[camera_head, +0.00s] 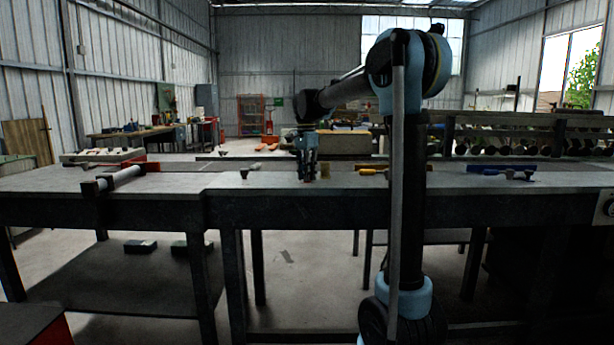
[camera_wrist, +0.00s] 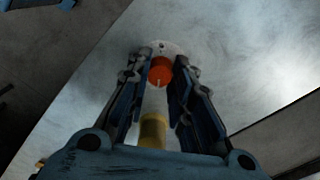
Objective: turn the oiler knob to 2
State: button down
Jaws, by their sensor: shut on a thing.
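The orange-red knob (camera_wrist: 160,72) sits on a pale round plate (camera_wrist: 163,47) on the grey metal surface in the wrist view. A short light line shows on the knob's lower side; I cannot read any numbers on the plate. My gripper (camera_wrist: 163,65) has a fingertip on each side of the knob and is shut on it. A brass-coloured cylinder (camera_wrist: 153,130) shows between the fingers, nearer the palm. In the head view my gripper (camera_head: 307,179) points down at the bench top, and the knob is too small or hidden to make out there.
The long grey bench (camera_head: 440,183) carries a grey roller (camera_head: 122,178) at left, a small dark funnel-shaped piece (camera_head: 244,173), a yellow-handled tool (camera_head: 372,172) and a blue-handled tool (camera_head: 508,173) at right. Bare bench top lies between them.

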jog(key=shift+w, duration=0.15)
jog(key=c, duration=1.4)
grip_release()
jog(key=shift+r, duration=0.1)
notch_tip(320, 180, up, 12)
jog(key=shift+w+a, duration=0.15)
jog(key=shift+w, duration=0.05)
jog(key=s+d+f+n+t, duration=0.1)
jog(key=s+d+f+n, duration=0.2)
jog(key=s+d+f, duration=0.55)
jog(key=s+d+f+n, duration=0.3)
jog(key=s+d+f, duration=0.2)
jog(key=s, duration=0.7)
jog(key=s+d+f+n, duration=0.2)
jog(key=s+d+f, duration=0.1)
jog(key=s+f, duration=0.5)
jog(key=s+d+f+n+t, duration=0.1)
jog(key=s+d+f+n, duration=0.1)
jog(key=s+f, duration=0.7)
notch_tip(320, 180, down, 5)
jog(key=shift+d+f+n+t, duration=0.1)
jog(key=shift+d+n+t, duration=0.25)
jog(key=shift+n, duration=0.35)
